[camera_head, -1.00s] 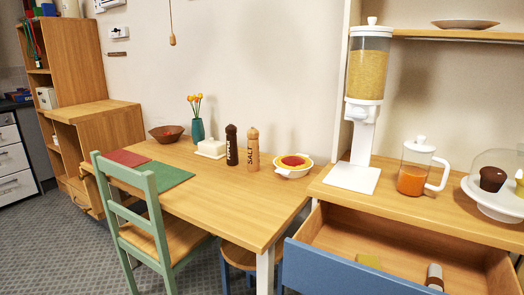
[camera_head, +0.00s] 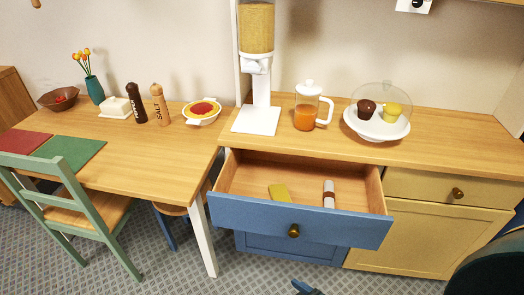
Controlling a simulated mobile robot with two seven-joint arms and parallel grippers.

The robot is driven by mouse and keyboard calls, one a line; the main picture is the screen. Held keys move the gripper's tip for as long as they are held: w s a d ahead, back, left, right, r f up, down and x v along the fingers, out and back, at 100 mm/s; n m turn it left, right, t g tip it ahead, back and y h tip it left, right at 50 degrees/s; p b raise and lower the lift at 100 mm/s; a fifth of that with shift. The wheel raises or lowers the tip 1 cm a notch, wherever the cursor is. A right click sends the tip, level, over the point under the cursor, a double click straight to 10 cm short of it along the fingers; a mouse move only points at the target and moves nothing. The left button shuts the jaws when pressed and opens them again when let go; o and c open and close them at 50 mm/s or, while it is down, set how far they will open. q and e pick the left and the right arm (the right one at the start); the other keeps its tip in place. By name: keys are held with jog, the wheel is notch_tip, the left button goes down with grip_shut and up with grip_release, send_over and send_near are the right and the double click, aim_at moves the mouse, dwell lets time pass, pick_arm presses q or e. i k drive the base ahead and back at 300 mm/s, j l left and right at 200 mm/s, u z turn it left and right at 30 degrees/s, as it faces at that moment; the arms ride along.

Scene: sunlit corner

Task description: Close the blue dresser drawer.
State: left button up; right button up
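The blue dresser drawer (camera_head: 255,217) is pulled far out, and its open inside faces up in the head view. A round dark brass knob (camera_head: 293,231) sits in the middle of its blue front. A yellow-green block (camera_head: 279,193) and a white-and-brown cylinder (camera_head: 329,194) lie inside. A small dark piece, possibly the tip of my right gripper (camera_head: 308,288), shows at the bottom edge, below and apart from the drawer. Its fingers cannot be made out. My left gripper is not in view.
A blue cupboard front (camera_head: 285,247) is below the drawer, beside a shut tan drawer (camera_head: 450,190) and door. The counter holds a cereal dispenser (camera_head: 256,118), a jug (camera_head: 307,108) and a domed cake stand (camera_head: 377,122). A table (camera_head: 150,165) and green chair (camera_head: 60,190) stand left.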

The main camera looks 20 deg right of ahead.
aim_at(240, 199)
jog(key=k+j+z, duration=0.1)
jog(key=z, duration=0.9)
jog(key=l+u, duration=0.1)
jog(key=l, duration=0.75)
